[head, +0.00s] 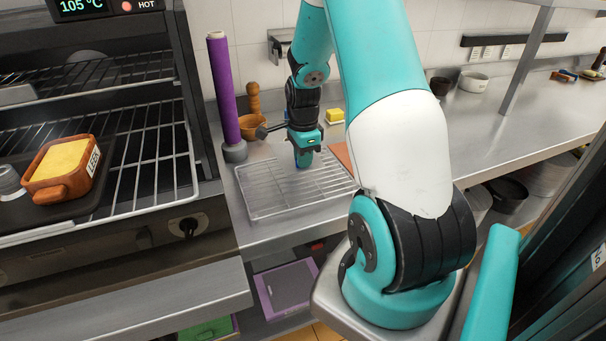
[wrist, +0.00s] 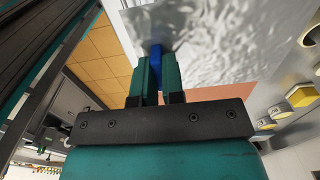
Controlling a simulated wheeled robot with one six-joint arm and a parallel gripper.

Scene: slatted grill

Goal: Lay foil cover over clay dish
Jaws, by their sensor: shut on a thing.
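The clay dish (head: 40,186) is orange-brown, holds a yellow filling and carries a white label reading LEEK. My gripper (head: 302,164) is over the wire rack, well to the right of the dish. In the wrist view my gripper (wrist: 156,68) is shut on a blue tab (wrist: 156,54). A crinkled silver foil cover (wrist: 235,40) spreads beyond the fingertips, at the tab. In the head view the foil is not clearly distinguishable.
The wire rack (head: 270,202) lies on the steel counter. A tall purple roll (head: 223,95) and a wooden bowl (head: 262,127) stand behind it. The slatted grill (head: 150,165) is at left, beside a dark knob (head: 188,228). The counter at right (head: 430,125) is mostly clear.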

